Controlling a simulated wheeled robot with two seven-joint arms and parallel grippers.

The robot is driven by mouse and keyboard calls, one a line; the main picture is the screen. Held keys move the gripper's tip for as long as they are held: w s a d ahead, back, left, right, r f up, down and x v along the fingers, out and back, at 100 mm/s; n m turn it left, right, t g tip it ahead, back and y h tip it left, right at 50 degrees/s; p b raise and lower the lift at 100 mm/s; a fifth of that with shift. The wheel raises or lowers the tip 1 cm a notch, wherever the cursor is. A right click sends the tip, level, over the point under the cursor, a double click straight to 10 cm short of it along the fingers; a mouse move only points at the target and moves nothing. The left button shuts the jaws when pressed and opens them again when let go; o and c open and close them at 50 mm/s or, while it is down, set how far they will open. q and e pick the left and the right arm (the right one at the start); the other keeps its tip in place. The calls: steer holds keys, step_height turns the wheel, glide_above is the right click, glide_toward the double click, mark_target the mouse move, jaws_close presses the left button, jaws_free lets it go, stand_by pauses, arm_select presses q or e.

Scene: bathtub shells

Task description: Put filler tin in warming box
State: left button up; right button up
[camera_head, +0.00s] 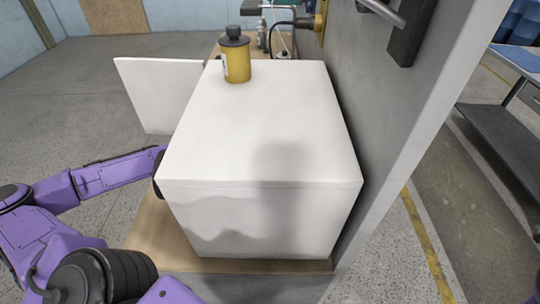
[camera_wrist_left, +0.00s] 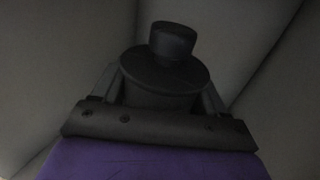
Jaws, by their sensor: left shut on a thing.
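The warming box (camera_head: 265,135) is a white box whose door (camera_head: 160,95) stands open on its far left side. My left arm reaches round the left side of the box, and the box hides its gripper in the head view. In the left wrist view my left gripper (camera_wrist_left: 162,88) is shut on a dark-looking tin (camera_wrist_left: 165,75) with a wide round shoulder and a narrower cap, which I take for the filler tin. Dim pale walls surround it, seemingly the box's inside. Whether the tin touches the floor cannot be told. My right gripper is not in view.
A yellow tin (camera_head: 237,62) with a dark cap stands on the box top near its far left edge. The box stands on a wooden surface (camera_head: 150,225). A tall grey panel (camera_head: 385,110) rises close along its right side. Fittings and a hose lie behind it.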

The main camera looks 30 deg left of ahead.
arm_select(q)
steer(key=d+f+b, duration=0.1)
steer(key=f+b, duration=0.1)
steer(key=w+d+f+b, duration=0.1)
steer(key=f+b, duration=0.1)
steer(key=d+f+b, duration=0.1)
steer(key=f, duration=0.1)
steer(key=shift+w+f+b, duration=0.3)
steer(key=shift+w+b, duration=0.1)
steer(key=shift+w+d+f, duration=0.1)
steer(key=shift+f, duration=0.15)
steer(key=shift+f, duration=0.1)
steer(key=o, duration=1.4)
